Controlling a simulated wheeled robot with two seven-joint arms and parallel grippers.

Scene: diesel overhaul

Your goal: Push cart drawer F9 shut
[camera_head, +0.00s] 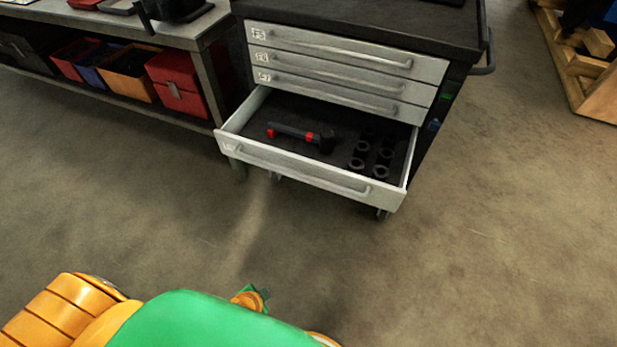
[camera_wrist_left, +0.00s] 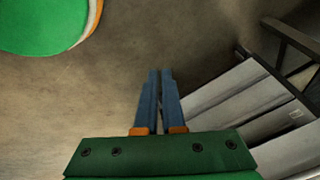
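The cart (camera_head: 465,40) stands at top centre in the head view. Its lowest visible drawer (camera_head: 300,172) is pulled well out; its label is too small to read surely. It holds a dark tool with red parts (camera_head: 300,133) and several dark round sockets (camera_head: 372,155). My left gripper (camera_wrist_left: 160,74) shows only in the left wrist view, its blue fingers close together with nothing seen between them. Pale drawer fronts (camera_wrist_left: 236,92) lie to the right of the fingers there; I cannot tell which drawers, or whether anything touches. My right gripper is in neither view.
Three drawers (camera_head: 345,68) above the open one are shut. A workbench (camera_head: 120,22) with bins and a red box (camera_head: 180,84) on its lower shelf stands to the left. A wooden pallet or crate (camera_head: 590,70) is at far right. Floor in front is clear.

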